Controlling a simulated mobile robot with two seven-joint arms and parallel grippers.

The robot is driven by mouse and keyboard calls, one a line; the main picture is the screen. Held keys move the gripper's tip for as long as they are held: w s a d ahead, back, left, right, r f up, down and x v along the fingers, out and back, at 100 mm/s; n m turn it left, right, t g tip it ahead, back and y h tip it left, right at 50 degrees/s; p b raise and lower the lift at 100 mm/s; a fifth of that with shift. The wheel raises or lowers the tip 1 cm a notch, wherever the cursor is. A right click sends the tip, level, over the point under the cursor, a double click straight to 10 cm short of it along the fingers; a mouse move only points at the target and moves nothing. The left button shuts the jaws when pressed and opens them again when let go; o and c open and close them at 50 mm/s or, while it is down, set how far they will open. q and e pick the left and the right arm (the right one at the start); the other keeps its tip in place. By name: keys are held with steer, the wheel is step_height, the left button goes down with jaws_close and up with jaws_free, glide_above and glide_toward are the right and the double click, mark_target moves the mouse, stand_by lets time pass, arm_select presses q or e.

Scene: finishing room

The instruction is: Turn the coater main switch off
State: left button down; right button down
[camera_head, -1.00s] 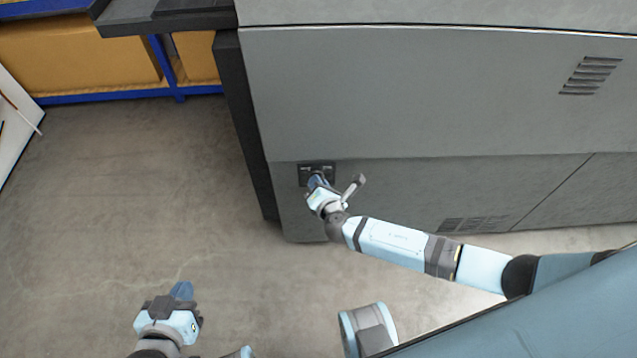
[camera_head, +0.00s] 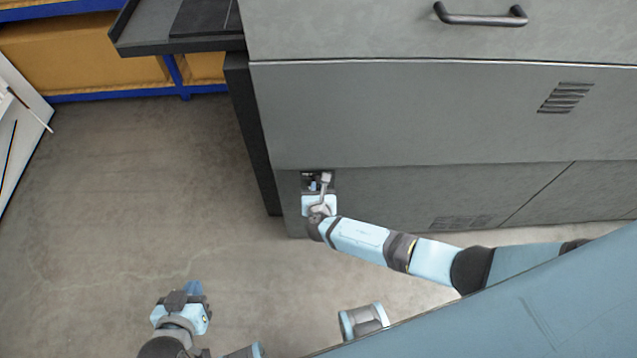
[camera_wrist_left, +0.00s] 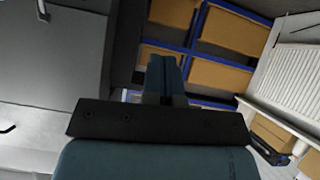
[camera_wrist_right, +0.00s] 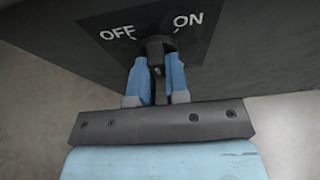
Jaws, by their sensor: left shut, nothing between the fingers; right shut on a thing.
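The coater (camera_head: 400,110) is the large grey cabinet in the head view. Its main switch sits on a dark plate (camera_head: 318,177) low on the cabinet front; in the right wrist view the plate (camera_wrist_right: 112,17) reads OFF at left and ON at right. My right gripper (camera_head: 317,188) is at the plate. In the right wrist view its blue fingers (camera_wrist_right: 156,75) are shut on the black switch handle (camera_wrist_right: 157,45), which looks about upright between the two labels. My left gripper (camera_head: 193,288) is shut and empty, low above the floor at the left; its fingers also show in the left wrist view (camera_wrist_left: 165,75).
A blue rack with brown boxes (camera_head: 80,60) stands at the back left. A dark ledge (camera_head: 180,30) juts out from the coater's left side. A white panel (camera_head: 15,135) is at the left edge. The floor (camera_head: 130,190) between is clear.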

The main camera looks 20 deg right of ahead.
steer(key=shift+w+r+n+h+p, duration=0.3)
steer(key=shift+n+h+p, duration=0.2)
steer(key=shift+n, duration=0.1)
steer(key=shift+f+n+h+p, duration=0.1)
steer(key=shift+n+h+p, duration=0.35)
steer(key=shift+n+h, duration=0.6)
steer(key=shift+a+n+h, duration=0.1)
steer(key=shift+n+h, duration=0.15)
steer(key=shift+n, duration=0.7)
steer(key=shift+f+n+h, duration=0.1)
steer(key=shift+n+h, duration=0.2)
steer(key=shift+n, duration=0.1)
steer(key=c, duration=1.1)
jaws_free()
steer(key=shift+f, duration=0.1)
